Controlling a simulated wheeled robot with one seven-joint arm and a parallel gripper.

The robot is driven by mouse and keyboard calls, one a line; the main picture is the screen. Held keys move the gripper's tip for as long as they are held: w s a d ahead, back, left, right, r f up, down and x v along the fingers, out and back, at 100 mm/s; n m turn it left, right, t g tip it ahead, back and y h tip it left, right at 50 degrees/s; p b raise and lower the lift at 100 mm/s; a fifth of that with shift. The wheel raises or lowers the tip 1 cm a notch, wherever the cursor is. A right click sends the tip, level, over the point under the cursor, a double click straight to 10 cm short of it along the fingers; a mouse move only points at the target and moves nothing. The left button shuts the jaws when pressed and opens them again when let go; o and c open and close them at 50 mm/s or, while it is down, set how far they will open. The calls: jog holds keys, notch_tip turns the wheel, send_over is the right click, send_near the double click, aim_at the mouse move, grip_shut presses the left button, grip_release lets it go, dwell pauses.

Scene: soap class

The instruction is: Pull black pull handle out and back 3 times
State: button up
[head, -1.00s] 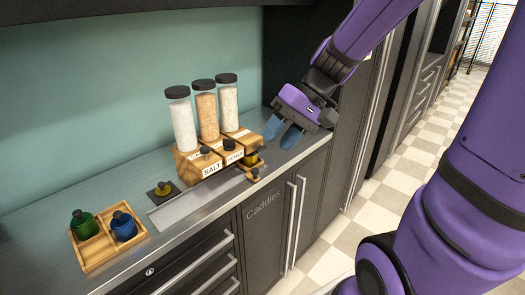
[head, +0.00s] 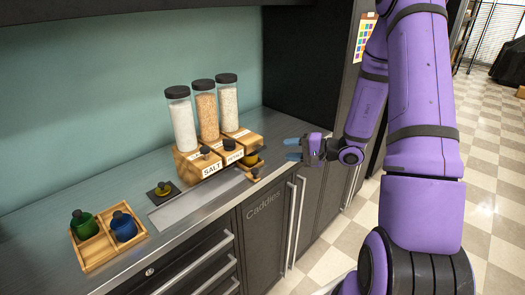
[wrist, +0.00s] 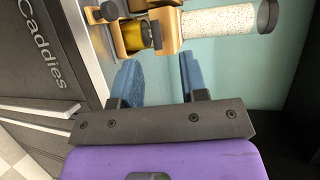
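A wooden dispenser block (head: 190,168) stands on the counter, labelled SALT and with a second label partly readable. Two black knobs jut from its front: a left black handle (head: 205,152) and a right black handle (head: 229,145). My gripper (head: 292,149) is to the right of the block, above the counter's right end. Its blue fingers point left toward the block, apart and empty. In the wrist view the two fingers (wrist: 160,78) are open with only counter and wall behind them. A yellow cup (wrist: 129,36) and part of the block show beyond them.
Three filled jars (head: 206,112) with black lids top the block. A wooden tray (head: 97,262) holds green and blue cups. Cabinet handles (head: 290,228) line the front.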

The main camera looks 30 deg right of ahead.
aim_at(262, 150)
jog(key=shift+t+h, duration=0.3)
jog(key=x, duration=0.7)
jog(key=d+f+x, duration=0.1)
jog(key=x, duration=0.2)
jog(key=shift+w+a+f, duration=0.15)
jog(key=shift+w+a, duration=0.1)
jog(key=shift+w, duration=0.2)
jog(key=shift+m, duration=0.3)
jog(key=shift+c, duration=0.5)
grip_shut()
